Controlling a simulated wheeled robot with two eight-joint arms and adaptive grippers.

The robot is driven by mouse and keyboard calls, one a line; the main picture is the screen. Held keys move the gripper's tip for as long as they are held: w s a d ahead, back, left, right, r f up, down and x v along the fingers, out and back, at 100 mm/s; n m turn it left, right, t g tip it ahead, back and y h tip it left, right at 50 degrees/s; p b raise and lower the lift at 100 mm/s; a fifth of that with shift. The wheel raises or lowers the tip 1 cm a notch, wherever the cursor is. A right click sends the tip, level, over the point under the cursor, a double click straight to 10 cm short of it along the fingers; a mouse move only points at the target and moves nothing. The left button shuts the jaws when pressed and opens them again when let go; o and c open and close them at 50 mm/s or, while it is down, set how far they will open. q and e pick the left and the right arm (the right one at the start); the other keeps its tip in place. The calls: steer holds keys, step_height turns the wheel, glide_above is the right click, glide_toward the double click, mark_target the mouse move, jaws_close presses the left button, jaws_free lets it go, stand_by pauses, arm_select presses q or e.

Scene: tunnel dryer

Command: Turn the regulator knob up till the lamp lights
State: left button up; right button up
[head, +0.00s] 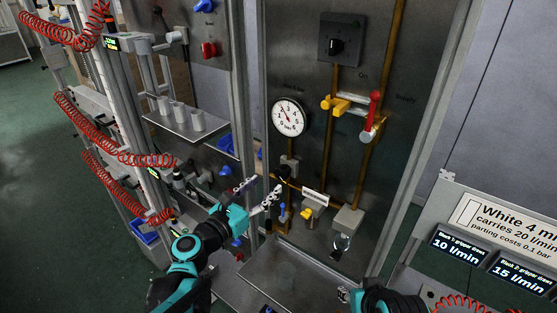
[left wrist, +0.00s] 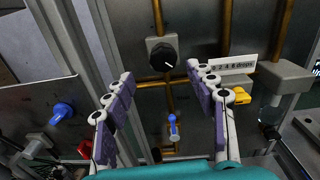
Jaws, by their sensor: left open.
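The regulator knob appears to be the black round knob (left wrist: 163,55) with a white pointer mark, on the steel panel in the left wrist view. In the head view it is a small dark shape (head: 284,170) below the round gauge (head: 289,117), partly hidden near my fingers. My left gripper (head: 259,192) is open and empty in front of the panel. In the left wrist view its fingers (left wrist: 165,80) stand on both sides of the line to the knob, apart from it. My right gripper shows only in part at the bottom edge. I cannot make out the lamp.
Brass pipes (head: 330,150) climb the panel. A blue-topped fitting (left wrist: 173,125) is below the knob, and a yellow handle (left wrist: 238,96) and scale label (left wrist: 233,67) are to its right. A black switch box (head: 342,40) is above. A shelf with white cups (head: 198,120) stands left.

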mark_target(279, 175)
arm_select(q)
steer(key=x, duration=0.7)
steer(key=shift+s+d+f, duration=0.1)
steer(key=shift+d, duration=0.15)
steer(key=shift+c, duration=0.2)
steer(key=c, duration=1.1)
